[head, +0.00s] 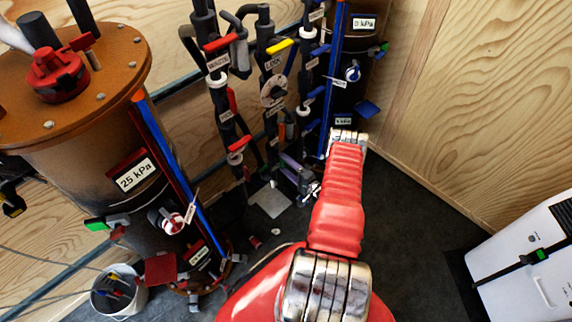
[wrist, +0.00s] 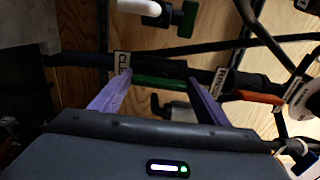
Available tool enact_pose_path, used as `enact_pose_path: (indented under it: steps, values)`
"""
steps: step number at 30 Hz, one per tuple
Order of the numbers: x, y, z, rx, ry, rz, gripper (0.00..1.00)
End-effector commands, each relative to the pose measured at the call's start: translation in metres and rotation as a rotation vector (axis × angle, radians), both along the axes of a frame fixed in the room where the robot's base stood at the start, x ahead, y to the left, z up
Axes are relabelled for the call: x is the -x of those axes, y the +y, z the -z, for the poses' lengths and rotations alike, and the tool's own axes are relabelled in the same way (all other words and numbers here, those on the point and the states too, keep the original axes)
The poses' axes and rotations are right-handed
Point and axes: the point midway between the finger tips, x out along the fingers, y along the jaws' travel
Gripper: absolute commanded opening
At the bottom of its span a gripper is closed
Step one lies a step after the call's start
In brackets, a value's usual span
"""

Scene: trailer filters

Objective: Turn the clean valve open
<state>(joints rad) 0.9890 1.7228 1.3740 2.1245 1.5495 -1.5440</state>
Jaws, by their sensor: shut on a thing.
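In the wrist view, the clean valve's green lever (wrist: 160,82) lies roughly along a dark horizontal pipe, beside a partly hidden label (wrist: 122,62) starting "CLE". My gripper (wrist: 160,78) has its two purple fingers on either side of this lever and is shut on it. The fingers partly cover the lever's ends. In the head view, the purple fingers (head: 291,163) show low among the pipes, beyond my red arm. The green lever cannot be made out there.
In the wrist view, an orange lever (wrist: 258,97) sits to the right on the pipework, near a second label. In the head view, a large brown tank (head: 85,160) stands left, with a white bucket (head: 118,292) below. A white box (head: 525,262) stands right. Dark floor (head: 415,215) is clear between.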

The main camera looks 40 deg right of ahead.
Motion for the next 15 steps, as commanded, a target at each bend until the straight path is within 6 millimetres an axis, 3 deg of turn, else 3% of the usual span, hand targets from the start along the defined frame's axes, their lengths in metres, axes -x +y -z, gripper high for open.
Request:
enact_pose_path:
  steps: [11, 12, 15]
  values:
    - [0.001, 0.0044, 0.0042, 0.002, 0.009, -0.006, 0.46]
    - [0.001, 0.0044, 0.0044, 0.001, 0.009, -0.006, 0.72]
    - [0.0009, 0.0037, 0.0037, 0.002, 0.008, -0.005, 0.79]
